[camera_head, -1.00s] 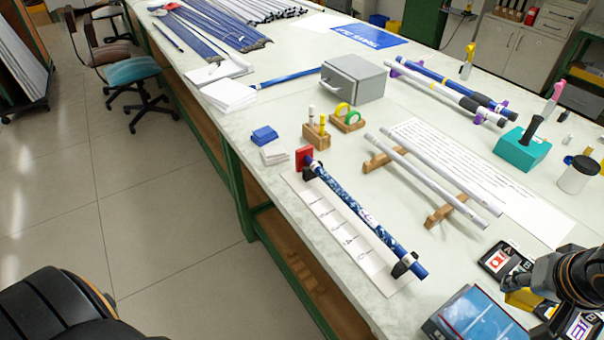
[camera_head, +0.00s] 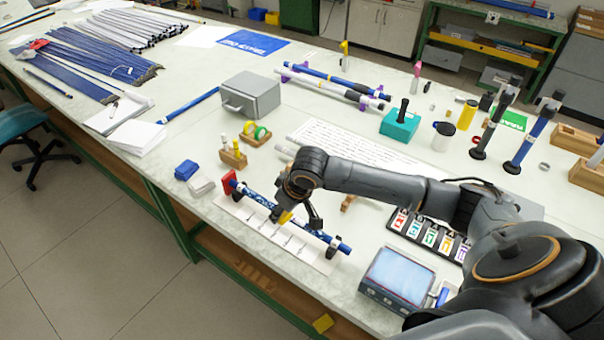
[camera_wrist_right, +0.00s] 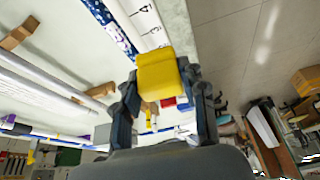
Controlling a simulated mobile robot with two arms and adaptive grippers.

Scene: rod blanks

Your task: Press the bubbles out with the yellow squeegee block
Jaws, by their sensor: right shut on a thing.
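My right gripper (camera_head: 292,214) is shut on the yellow squeegee block (camera_head: 285,217), which also shows between the fingers in the right wrist view (camera_wrist_right: 162,75). The blue patterned rod (camera_head: 263,202) lies on dark supports (camera_head: 333,248) along the table's front edge, beside a white marked strip (camera_head: 250,218). The block is over or beside the middle of the rod. I cannot tell whether it touches. My forearm and gripper hide part of the rod. The rod also shows in the right wrist view (camera_wrist_right: 110,25). My left gripper is not in view.
A red block (camera_head: 229,183) stands at the rod's far end. A device with a pale blue screen (camera_head: 398,272) and a row of lettered cards (camera_head: 428,235) lie to the right. A grey box (camera_head: 250,95) and a wooden holder (camera_head: 233,158) stand behind.

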